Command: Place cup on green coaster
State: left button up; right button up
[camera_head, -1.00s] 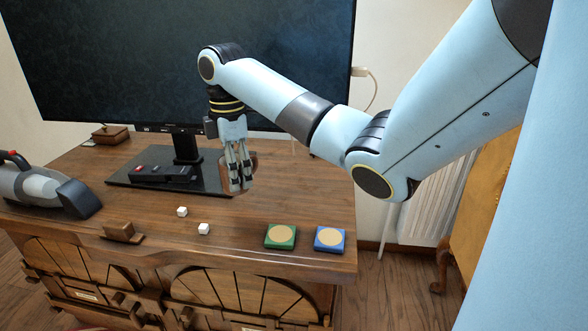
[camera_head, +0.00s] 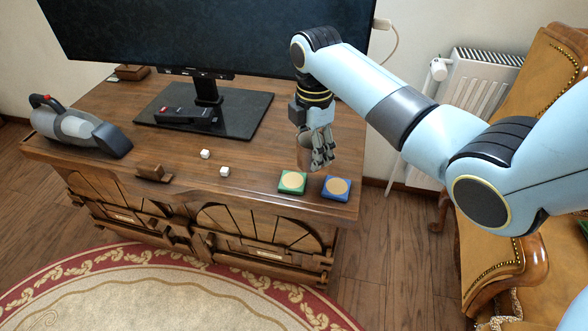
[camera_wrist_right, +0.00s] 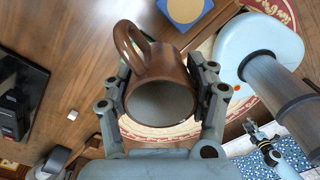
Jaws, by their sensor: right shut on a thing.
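A brown cup (camera_head: 304,157) with a handle is held between the fingers of my right gripper (camera_head: 318,150). In the right wrist view the cup (camera_wrist_right: 160,85) sits between the two fingers (camera_wrist_right: 163,95), its pale round opening facing the camera and its handle toward the upper left. The green coaster (camera_head: 292,182), with a tan round centre, lies near the front right edge of the cabinet top. The cup is above and slightly behind it, apart from it. The green coaster is not visible in the wrist view.
A blue coaster (camera_head: 336,188) lies right of the green one and shows in the wrist view (camera_wrist_right: 186,8). Two white cubes (camera_head: 224,171) and a small wooden block (camera_head: 151,172) lie to the left. A monitor (camera_head: 210,40) stands behind; a handheld vacuum (camera_head: 80,128) lies far left.

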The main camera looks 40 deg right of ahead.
jog(key=w+a+f, duration=0.1)
jog(key=w+a+f+b, duration=0.1)
jog(key=w, duration=0.1)
jog(key=shift+w+a+f, duration=0.1)
jog(key=shift+a+f, duration=0.1)
jog(key=shift+f, duration=0.15)
jog(key=shift+f+b, duration=0.65)
jog(key=shift+f, duration=1.15)
jog(key=shift+f, duration=0.25)
jog(key=o, duration=1.3)
jog(key=shift+o, duration=0.2)
jog(key=shift+r, duration=0.15)
notch_tip(320, 180, up, 12)
jog(key=p, duration=0.3)
